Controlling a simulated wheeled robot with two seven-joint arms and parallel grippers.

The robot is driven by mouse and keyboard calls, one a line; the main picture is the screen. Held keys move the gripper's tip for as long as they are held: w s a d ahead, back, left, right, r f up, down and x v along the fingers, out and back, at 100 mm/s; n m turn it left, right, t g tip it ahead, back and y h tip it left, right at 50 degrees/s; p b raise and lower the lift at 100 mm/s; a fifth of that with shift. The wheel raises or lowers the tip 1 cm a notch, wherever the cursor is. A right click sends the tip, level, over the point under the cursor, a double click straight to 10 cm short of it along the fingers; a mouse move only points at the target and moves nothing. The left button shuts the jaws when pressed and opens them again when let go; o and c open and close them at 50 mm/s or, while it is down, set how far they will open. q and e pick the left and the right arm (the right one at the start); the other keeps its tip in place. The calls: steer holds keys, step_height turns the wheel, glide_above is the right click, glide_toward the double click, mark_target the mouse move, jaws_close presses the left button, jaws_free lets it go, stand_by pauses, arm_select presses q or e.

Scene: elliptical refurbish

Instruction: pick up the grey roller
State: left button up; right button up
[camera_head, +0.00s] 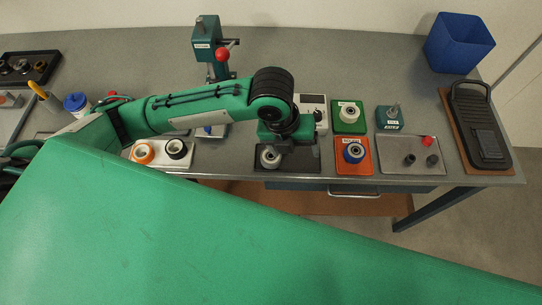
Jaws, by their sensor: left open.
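A pale grey roller (269,160) stands on a dark tray (301,166) at the front of the workbench. My left gripper (274,148) points down directly over this roller, its arm coming in from the left. The gripper is open. The fingertips are small and partly hidden by the wrist, so I cannot tell whether they touch the roller. My right gripper is not in view.
On the workbench (330,60), a green plate (337,127) and an orange plate (366,170) each hold a roller. A grey plate (395,168) holds dark cylinders. A green press (206,45) stands behind my arm; a blue bin (457,42) stands back right.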

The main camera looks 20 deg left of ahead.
arm_select(q)
steer(key=w+a+r+m+y, duration=0.2)
steer(key=a+m, duration=0.3)
steer(key=a, duration=0.1)
steer(key=m+p, duration=0.1)
steer(key=p, duration=0.1)
glide_above(270, 154)
steer(key=s, duration=0.2)
steer(key=shift+g+y, duration=0.4)
steer(key=f, duration=0.8)
steer(key=shift+w+d+f, duration=0.1)
steer(key=shift+w+d, duration=0.05)
steer(key=shift+w, duration=0.1)
steer(key=f+p, duration=0.1)
steer(key=f, duration=0.1)
steer(key=f+p, duration=0.1)
steer(key=f, duration=0.1)
steer(key=shift+w+f, duration=0.2)
steer(key=shift+f, duration=0.45)
steer(key=c, duration=1.1)
steer(key=shift+r, duration=0.1)
